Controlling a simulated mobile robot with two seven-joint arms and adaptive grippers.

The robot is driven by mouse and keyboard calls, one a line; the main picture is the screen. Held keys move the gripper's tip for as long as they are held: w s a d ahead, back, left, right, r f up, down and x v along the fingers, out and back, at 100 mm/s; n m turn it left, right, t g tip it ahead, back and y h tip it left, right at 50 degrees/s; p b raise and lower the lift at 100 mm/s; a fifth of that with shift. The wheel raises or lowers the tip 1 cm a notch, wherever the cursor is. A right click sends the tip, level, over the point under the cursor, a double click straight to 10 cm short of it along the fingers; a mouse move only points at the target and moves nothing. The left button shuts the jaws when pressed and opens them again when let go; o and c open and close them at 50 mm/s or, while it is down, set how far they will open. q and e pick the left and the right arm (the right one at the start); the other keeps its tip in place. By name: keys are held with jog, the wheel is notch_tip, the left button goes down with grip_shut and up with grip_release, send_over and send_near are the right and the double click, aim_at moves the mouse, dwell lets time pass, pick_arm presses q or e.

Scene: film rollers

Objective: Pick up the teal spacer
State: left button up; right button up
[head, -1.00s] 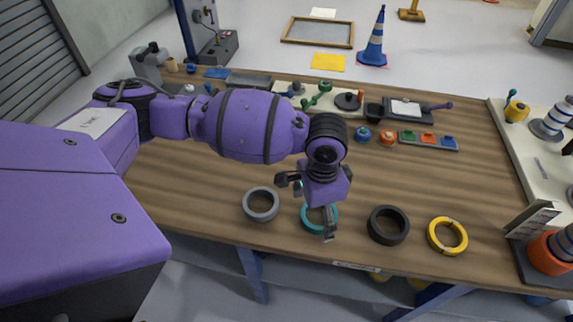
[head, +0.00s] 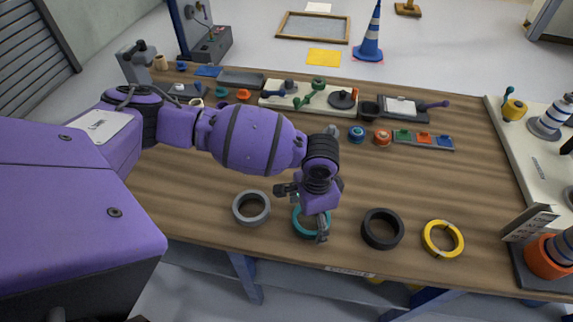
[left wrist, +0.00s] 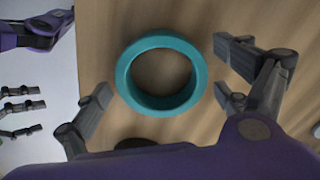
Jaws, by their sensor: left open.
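The teal spacer (head: 299,224) is a ring lying flat near the table's front edge, between a grey ring and a black ring. My left gripper (head: 302,214) is above it, open and empty, its fingers partly covering the ring. In the left wrist view the whole teal spacer (left wrist: 126,80) shows between the spread fingers of the left gripper (left wrist: 163,88), with gaps at both sides. Purple and dark finger-like robot parts show at that view's left edge; whether the right gripper is open cannot be told.
The grey ring (head: 240,216) lies left of the spacer; the black ring (head: 368,236) and yellow ring (head: 429,245) lie to its right. Fixtures and small parts line the table's back. The wooden middle of the table (head: 420,185) is clear.

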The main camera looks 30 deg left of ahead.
pick_arm(q)
jog(key=shift+w+r, duration=0.1)
jog(key=shift+r, duration=0.1)
jog(key=c, duration=1.3)
jog(key=shift+o, duration=0.2)
